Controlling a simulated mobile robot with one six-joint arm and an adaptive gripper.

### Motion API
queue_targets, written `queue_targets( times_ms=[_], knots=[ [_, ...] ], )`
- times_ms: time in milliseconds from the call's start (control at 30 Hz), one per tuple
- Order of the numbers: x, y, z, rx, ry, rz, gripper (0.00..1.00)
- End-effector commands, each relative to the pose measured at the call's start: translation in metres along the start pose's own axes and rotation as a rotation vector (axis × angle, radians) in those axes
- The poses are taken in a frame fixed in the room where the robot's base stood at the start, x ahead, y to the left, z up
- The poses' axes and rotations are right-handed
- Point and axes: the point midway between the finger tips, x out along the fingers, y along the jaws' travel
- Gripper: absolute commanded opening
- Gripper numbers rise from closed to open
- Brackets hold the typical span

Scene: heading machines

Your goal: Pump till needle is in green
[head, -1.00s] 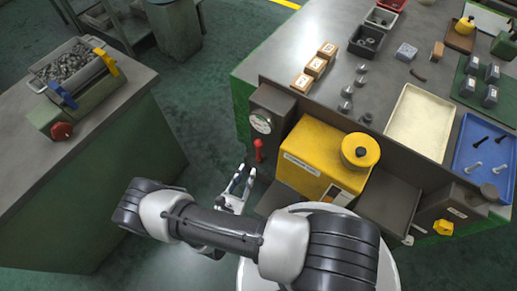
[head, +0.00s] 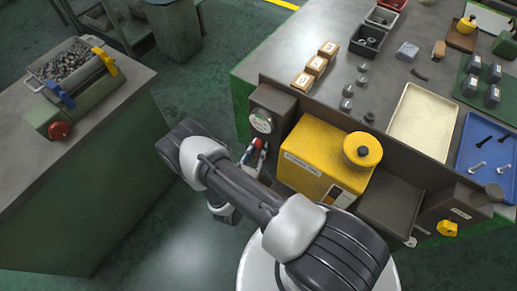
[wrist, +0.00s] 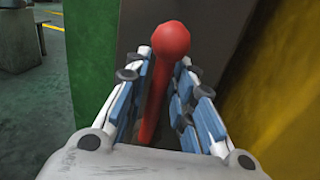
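A red lever with a ball knob (wrist: 170,40) stands between the two fingers of my gripper (wrist: 165,85) in the wrist view. The fingers are spread on both sides of its stem, with a visible gap on the right; the left finger is very close to it. In the head view my gripper (head: 254,158) is at the red lever (head: 257,143), just below a round gauge (head: 261,123) on a dark grey box. The gauge face is too small for me to read its needle.
A yellow machine housing (head: 322,158) stands just right of the lever. A grey workbench (head: 300,90) behind holds wooden blocks, trays and metal parts. A side table (head: 110,110) with a parts bin is at the left, with open floor between.

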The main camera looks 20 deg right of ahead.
Motion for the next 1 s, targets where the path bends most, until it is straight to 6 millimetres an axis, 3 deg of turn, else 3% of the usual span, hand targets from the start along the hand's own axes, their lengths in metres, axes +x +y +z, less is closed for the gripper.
queue_targets(
  times_ms=[400, 1000],
  knots=[
    [-0.0003, 0.0002, -0.0001, 0.000, 0.000, 0.000, 0.00],
    [-0.0004, 0.0009, -0.0005, -0.008, 0.003, 0.000, 0.00]
  ],
)
